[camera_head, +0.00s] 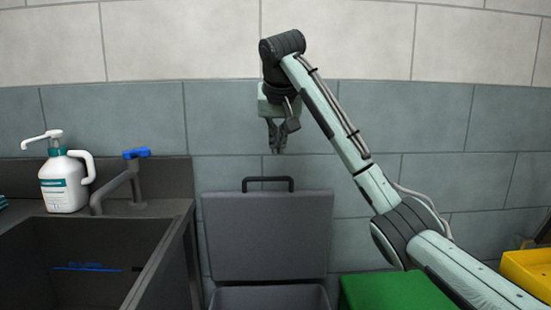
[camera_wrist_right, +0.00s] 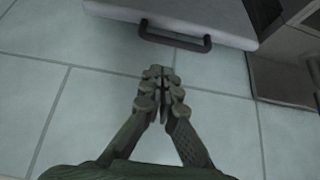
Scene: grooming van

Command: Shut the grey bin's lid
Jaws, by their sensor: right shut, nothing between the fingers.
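The grey bin (camera_head: 270,297) stands at the bottom middle of the head view, its lower part cut off by the frame edge. Its grey lid (camera_head: 268,236) stands raised, close to upright, at the back of the bin, with a dark handle (camera_head: 268,181) on its top edge. My right gripper (camera_head: 277,150) is shut and empty, pointing down above the handle and apart from it. In the right wrist view the shut fingers (camera_wrist_right: 160,75) are below the lid (camera_wrist_right: 190,12) and its handle (camera_wrist_right: 175,40) in the picture, with a gap between. My left gripper is not in view.
A dark sink (camera_head: 60,265) with a blue-handled tap (camera_head: 137,154) is left of the bin. A white pump bottle (camera_head: 64,180) stands on its rim. A green surface (camera_head: 395,290) and a yellow container (camera_head: 527,270) lie to the right. A tiled wall (camera_head: 420,120) is behind.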

